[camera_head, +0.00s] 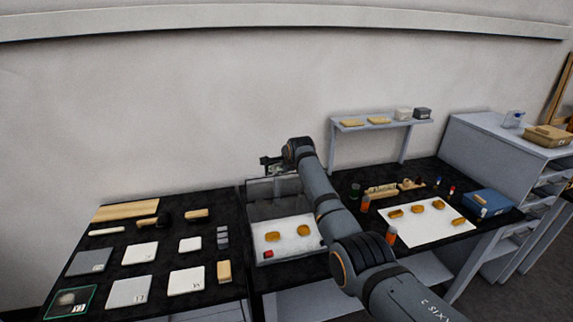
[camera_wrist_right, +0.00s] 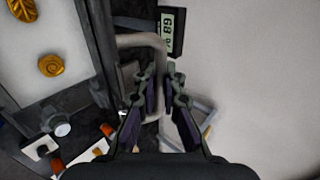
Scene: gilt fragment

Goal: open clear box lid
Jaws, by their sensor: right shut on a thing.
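The clear box (camera_head: 258,255) stands open on the black table, with gold pieces (camera_head: 272,237) and a small red item (camera_head: 268,254) on its white floor. Its lid (camera_head: 262,204) stands raised, roughly upright, at the back of the box. My right gripper (camera_head: 270,165) is at the lid's upper edge, partly hidden by my wrist. In the right wrist view my right gripper (camera_wrist_right: 164,78) is shut on the lid's pale bent handle (camera_wrist_right: 141,41). Gold pieces (camera_wrist_right: 51,65) also show there, beside the dark lid frame. My left gripper is in neither view.
A small display reading about 68 (camera_wrist_right: 169,29) is beyond the fingers. White tiles (camera_head: 139,253) and tools lie on the left table. A shelf (camera_head: 380,124) stands behind.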

